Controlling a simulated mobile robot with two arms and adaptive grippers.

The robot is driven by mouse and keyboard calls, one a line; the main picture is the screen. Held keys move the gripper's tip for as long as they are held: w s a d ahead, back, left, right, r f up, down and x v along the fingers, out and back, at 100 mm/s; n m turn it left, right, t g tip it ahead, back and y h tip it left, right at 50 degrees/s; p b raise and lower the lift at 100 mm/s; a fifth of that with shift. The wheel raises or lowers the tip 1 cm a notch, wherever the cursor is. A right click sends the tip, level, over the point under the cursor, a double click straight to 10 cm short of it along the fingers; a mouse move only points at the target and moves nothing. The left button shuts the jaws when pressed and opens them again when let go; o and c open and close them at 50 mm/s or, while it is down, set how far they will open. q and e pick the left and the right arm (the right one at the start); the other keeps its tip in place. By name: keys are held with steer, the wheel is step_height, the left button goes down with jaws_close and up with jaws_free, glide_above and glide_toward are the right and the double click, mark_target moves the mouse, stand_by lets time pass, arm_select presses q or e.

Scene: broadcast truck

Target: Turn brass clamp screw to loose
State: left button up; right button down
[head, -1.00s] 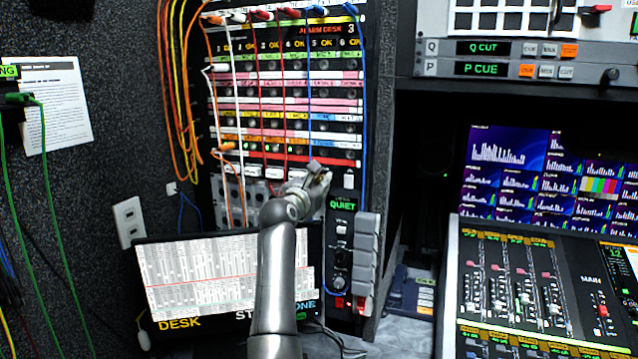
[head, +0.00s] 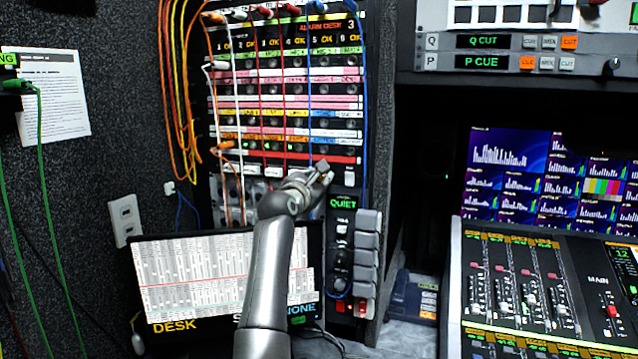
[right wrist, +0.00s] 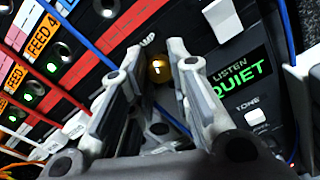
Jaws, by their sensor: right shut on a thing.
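The brass clamp screw (right wrist: 157,68) shows in the right wrist view as a small round brass head with a pale slot mark. It sits on the dark panel left of the green QUIET display. My right gripper (right wrist: 159,52) has one finger on each side of the screw and is shut on it. In the head view my right gripper (head: 322,172) is at the panel's lower part, and it hides the screw there. The panel label above the screw is partly covered by a finger. My left gripper is not in view.
Blue, red, white and orange patch cords hang across the patch panel (head: 285,92), close to my right gripper. The QUIET display (head: 343,204) is just right of and below it. A fader-sheet screen (head: 190,280) stands below. A mixing console (head: 540,290) is at the right.

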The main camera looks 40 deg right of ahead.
steer(key=c, duration=1.3)
jaws_free()
steer(key=shift+r, duration=0.15)
steer(key=v, duration=0.7)
steer(key=shift+s+a, duration=0.2)
steer(key=shift+a, duration=0.05)
